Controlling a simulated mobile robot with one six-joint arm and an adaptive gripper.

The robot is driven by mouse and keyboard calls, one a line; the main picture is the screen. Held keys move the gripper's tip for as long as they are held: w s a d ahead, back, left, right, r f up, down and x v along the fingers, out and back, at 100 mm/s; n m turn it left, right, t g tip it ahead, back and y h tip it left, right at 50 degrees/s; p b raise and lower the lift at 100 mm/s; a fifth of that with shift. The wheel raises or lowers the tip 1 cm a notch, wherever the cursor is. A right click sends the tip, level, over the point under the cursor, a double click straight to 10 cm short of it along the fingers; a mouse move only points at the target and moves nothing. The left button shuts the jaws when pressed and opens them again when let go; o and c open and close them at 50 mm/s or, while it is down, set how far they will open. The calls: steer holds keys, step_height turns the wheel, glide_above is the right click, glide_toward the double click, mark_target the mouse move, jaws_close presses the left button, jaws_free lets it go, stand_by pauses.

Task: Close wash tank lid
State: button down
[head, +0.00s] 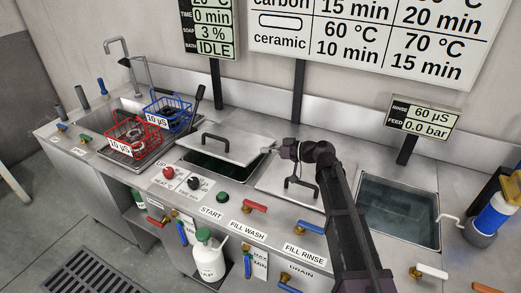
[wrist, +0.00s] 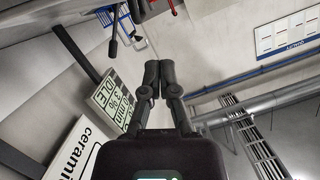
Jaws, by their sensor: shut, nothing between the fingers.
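The wash tank lid (head: 237,152) is a flat steel plate with a black bar handle (head: 215,140). In the head view it covers the back of the wash tank (head: 205,164), and a dark strip of the opening shows along its front. My gripper (head: 266,150) is at the right end of this lid, close to its edge; I cannot tell whether it touches. In the wrist view my gripper (wrist: 151,80) has its fingertips together and empty, and the lid is not in that view.
A second steel lid (head: 270,183) with a black handle lies under my arm, left of the uncovered water-filled tank (head: 400,210). A red basket (head: 132,132) and a blue basket (head: 168,110) stand at the left. Several valve levers and knobs line the front.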

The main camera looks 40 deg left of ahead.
steer(key=s+a+r+n+t+h+p, duration=0.1)
steer(key=a+r+h+p, duration=0.4)
steer(key=a+p, duration=0.7)
steer(key=shift+s+r+n+h+p, duration=0.3)
steer(key=shift+s+n+h+p, duration=0.35)
steer(key=shift+p, duration=0.35)
steer(key=shift+f, duration=0.1)
steer(key=b, duration=0.7)
glide_above(211, 153)
steer(key=w+d, duration=0.2)
step_height(211, 153, down, 7)
steer(key=shift+a, duration=0.15)
steer(key=shift+s+f+b, duration=0.2)
steer(key=shift+f+b, duration=0.7)
steer(key=shift+b, duration=0.05)
steer(key=shift+s+f+b, duration=0.2)
steer(key=shift+f+b, duration=0.65)
steer(key=shift+b, duration=0.05)
steer(key=shift+s, duration=0.1)
